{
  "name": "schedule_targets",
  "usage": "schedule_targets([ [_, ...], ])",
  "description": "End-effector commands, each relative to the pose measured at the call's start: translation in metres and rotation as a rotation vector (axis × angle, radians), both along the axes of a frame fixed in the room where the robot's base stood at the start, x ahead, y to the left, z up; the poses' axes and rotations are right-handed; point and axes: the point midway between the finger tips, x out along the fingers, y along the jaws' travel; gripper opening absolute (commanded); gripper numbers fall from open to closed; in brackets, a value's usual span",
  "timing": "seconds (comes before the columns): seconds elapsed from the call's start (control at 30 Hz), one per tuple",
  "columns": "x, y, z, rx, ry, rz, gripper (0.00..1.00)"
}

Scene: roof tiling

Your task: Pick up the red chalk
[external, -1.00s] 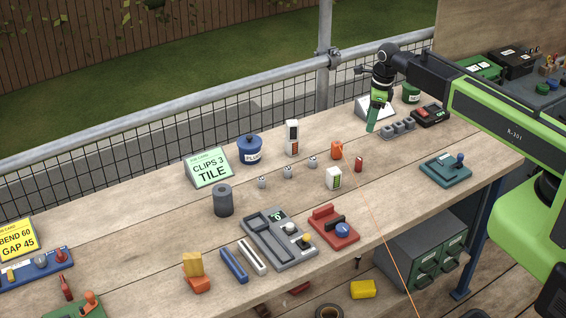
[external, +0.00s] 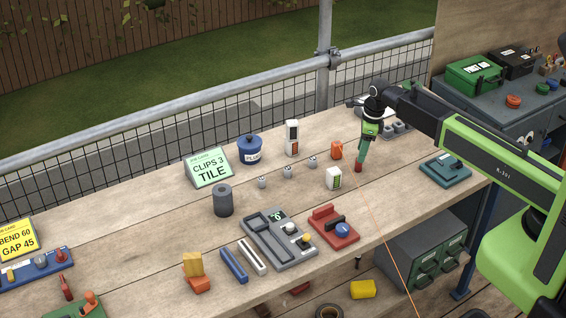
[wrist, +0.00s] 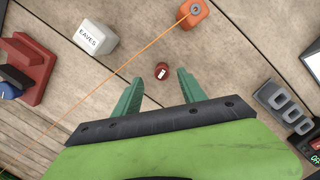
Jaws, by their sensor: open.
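The red chalk (external: 358,169) is a small upright red piece on the bench, just below my gripper (external: 361,159). In the wrist view the red chalk (wrist: 162,71) appears from above with a small white mark on its top. It lies just beyond the green fingertips of my gripper (wrist: 161,77), about midway between them. My gripper is open and empty and points down over the chalk. From these views I cannot tell the exact height of the fingertips above the bench.
An orange reel (external: 336,150) stands beside the chalk, with an orange line running across the bench. A white block marked EAVES (wrist: 95,38) is to the left. A grey slotted holder (wrist: 283,107) and a teal device (external: 446,170) are to the right.

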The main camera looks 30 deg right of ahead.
Motion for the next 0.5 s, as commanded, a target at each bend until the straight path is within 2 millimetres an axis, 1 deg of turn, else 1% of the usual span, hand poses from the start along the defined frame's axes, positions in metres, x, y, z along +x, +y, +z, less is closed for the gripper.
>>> schedule_targets([
  [0.07,0.0,0.0,0.0,0.0,0.0,0.0,0.49],
  [0.13,0.001,0.0,-0.007,0.0,0.0,0.0,0.49],
  [0.3,0.005,0.001,-0.037,0.0,0.0,0.0,0.49],
  [0.4,0.006,0.003,-0.051,0.0,0.0,0.0,0.49],
  [0.5,0.007,0.004,-0.052,0.0,0.0,0.0,0.49],
])
